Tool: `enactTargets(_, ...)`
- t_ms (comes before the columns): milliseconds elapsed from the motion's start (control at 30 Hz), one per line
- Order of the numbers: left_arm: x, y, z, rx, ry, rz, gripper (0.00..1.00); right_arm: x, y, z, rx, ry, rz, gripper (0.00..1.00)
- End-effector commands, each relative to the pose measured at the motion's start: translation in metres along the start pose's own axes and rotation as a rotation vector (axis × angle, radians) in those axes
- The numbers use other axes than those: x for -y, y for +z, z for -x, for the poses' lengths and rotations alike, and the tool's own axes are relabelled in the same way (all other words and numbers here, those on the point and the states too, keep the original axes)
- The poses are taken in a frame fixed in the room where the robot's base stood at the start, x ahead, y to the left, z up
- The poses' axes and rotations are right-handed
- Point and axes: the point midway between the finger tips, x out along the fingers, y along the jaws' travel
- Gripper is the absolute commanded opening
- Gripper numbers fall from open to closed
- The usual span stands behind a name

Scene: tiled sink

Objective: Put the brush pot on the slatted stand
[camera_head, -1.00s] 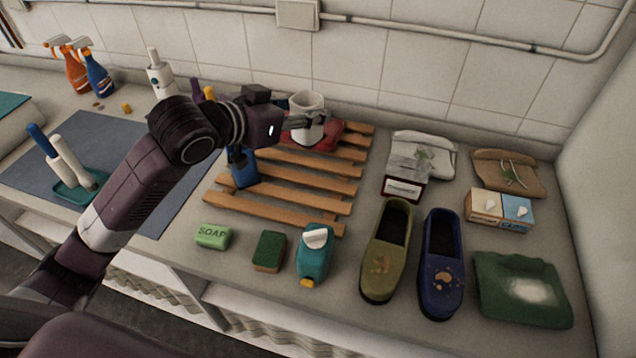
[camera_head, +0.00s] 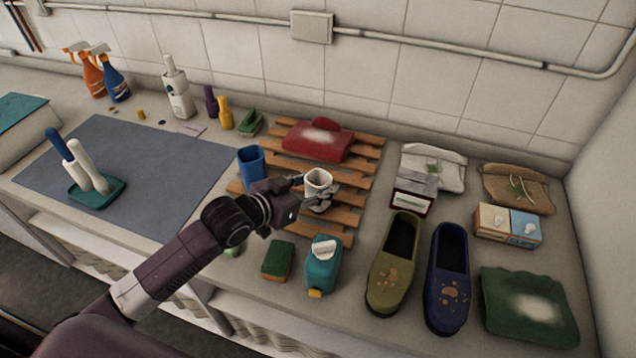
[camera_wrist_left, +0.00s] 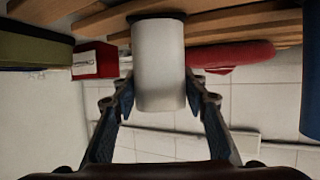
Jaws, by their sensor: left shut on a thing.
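The white brush pot (camera_head: 318,181) is upright in my left gripper (camera_head: 312,193), over the front middle of the slatted stand (camera_head: 340,218). In the left wrist view, the pot (camera_wrist_left: 158,70) stands between the two fingers of the gripper (camera_wrist_left: 160,95), which are shut on its sides. The wooden slats (camera_wrist_left: 235,20) show past the pot's far end, which is close to them. I cannot tell whether the pot touches them. My arm hides the stand's front left part. My right gripper is out of view.
A red cloth (camera_head: 318,140) lies on the stand's back slats. A blue cup (camera_head: 251,165) stands at its left edge. A teal bottle (camera_head: 322,265) and a sponge (camera_head: 278,260) are in front. A small box (camera_head: 411,202) and an olive shoe (camera_head: 393,265) are to the right.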

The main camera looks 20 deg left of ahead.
Motion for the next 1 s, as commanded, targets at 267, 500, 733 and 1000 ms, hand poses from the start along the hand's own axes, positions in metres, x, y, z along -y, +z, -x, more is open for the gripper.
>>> enactTargets(267,0.0,0.001,-0.001,-0.002,0.0,-0.001,0.12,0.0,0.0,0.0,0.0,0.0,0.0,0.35)
enactTargets(500,0.0,0.004,-0.002,0.0,0.0,-0.001,0.54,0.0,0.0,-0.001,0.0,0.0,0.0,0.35)
enactTargets(733,0.0,0.004,-0.002,0.0,0.0,-0.001,0.58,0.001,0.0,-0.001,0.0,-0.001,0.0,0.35)
enactTargets(1000,0.001,0.002,0.011,0.0,-0.001,-0.002,0.58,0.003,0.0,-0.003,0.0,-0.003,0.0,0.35)
